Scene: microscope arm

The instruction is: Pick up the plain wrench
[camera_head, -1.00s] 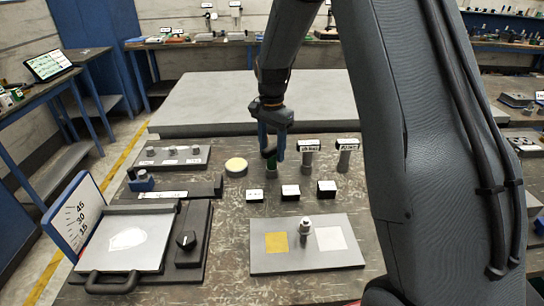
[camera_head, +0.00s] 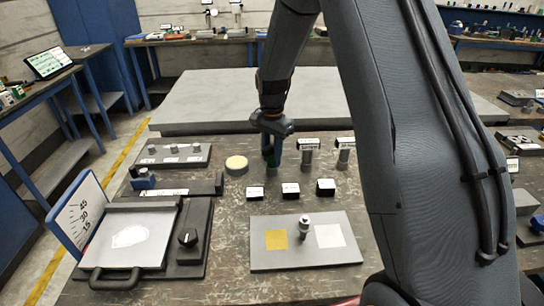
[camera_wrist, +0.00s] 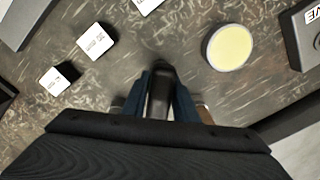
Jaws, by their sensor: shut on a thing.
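My gripper (camera_head: 271,152) points down at the left end of a row of upright tools and is shut on a dark upright tool (camera_wrist: 160,92). In the wrist view the dark tool stands between the two blue fingers (camera_wrist: 162,100). Most of it is hidden, so I cannot read any marking that shows whether it is the plain wrench. Two grey upright tools, the middle one (camera_head: 308,157) and the right one (camera_head: 344,158), have dark tops with white labels. They stand apart from my gripper on its right. The held tool still appears to be at the table surface.
Small label blocks (camera_head: 291,190) stand in front of the row. A round cream disc (camera_head: 236,164) lies just left of my gripper. A grey plate (camera_head: 262,262) with yellow and white squares is nearer. A hinged board with a dial (camera_head: 84,212) stands left.

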